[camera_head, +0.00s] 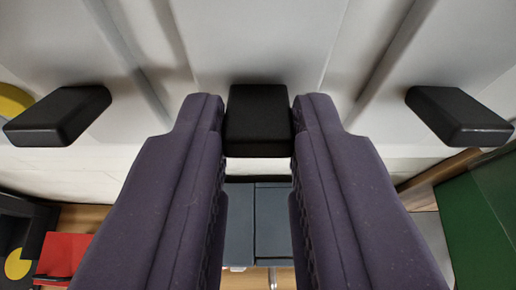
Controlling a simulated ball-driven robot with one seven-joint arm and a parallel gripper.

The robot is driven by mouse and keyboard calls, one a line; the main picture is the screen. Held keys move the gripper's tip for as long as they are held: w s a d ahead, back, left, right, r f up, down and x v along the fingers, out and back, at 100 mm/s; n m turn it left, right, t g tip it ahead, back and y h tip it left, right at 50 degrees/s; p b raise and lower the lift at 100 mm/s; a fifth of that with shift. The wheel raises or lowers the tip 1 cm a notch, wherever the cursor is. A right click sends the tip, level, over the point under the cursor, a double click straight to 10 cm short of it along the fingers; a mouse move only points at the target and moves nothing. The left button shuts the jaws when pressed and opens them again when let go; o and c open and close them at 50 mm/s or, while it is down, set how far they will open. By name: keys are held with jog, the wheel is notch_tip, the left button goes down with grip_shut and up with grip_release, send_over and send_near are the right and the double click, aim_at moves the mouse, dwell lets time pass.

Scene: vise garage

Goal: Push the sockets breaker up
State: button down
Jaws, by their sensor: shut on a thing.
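My gripper (258,135) reaches up from the bottom of the head camera view, its two dark purple fingers on either side of a black breaker lever (258,118). The fingers are shut on this middle lever and touch its sides. The lever sticks out from a light grey panel (270,40). A second black lever (60,115) stands at the left and a third black lever (455,112) at the right, both apart from my fingers. No labels show, so I cannot tell from the picture which lever is the sockets breaker.
Below the panel, a red box (64,255) and a dark object with a yellow disc (18,263) sit at the lower left. A grey-blue cabinet (272,222) shows between my fingers. A green object (480,215) stands at the lower right. A yellow round thing (12,100) is at the left edge.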

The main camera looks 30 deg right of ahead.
jog(key=shift+w+d+r+g+y+p, duration=0.1)
jog(key=shift+r+g+y+p, duration=0.35)
jog(key=shift+p, duration=0.3)
jog(key=shift+g, duration=0.25)
jog(key=c, duration=1)
grip_release()
jog(key=shift+w+f, duration=0.1)
jog(key=shift+o, duration=0.2)
jog(key=b+v, duration=0.1)
jog(key=v, duration=0.6)
jog(key=shift+s+r, duration=0.25)
jog(key=shift+s, duration=0.05)
